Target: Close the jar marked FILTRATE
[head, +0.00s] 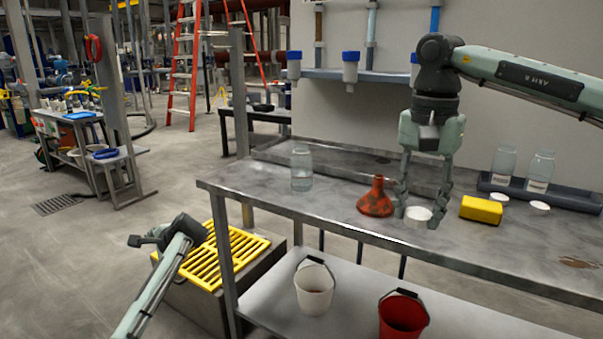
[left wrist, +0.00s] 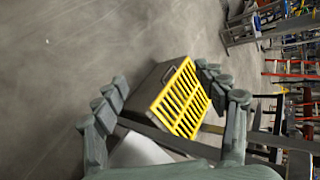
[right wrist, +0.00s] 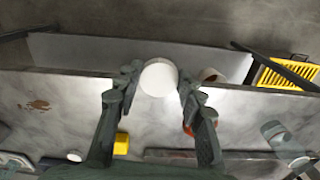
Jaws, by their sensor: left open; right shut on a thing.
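A clear glass jar (head: 302,170) stands upright without a lid near the table's left end; it also shows in the right wrist view (right wrist: 274,133). Two more clear jars, (head: 504,161) and (head: 540,168), stand on the dark tray at the right. They carry white labels too small to read, so I cannot tell which is FILTRATE. My right gripper (head: 417,209) is shut on a white round lid (right wrist: 158,78), held near the table's front edge. Two more white lids, (head: 498,197) and (head: 540,205), lie before the tray. My left gripper (head: 152,239) is open and empty, left of the table.
An orange funnel (head: 375,199) stands left of the held lid, and a yellow block (head: 481,210) lies right of it. The dark tray (head: 585,202) is at the back right. A white bucket (head: 314,287) and a red bucket (head: 402,316) stand on the lower shelf.

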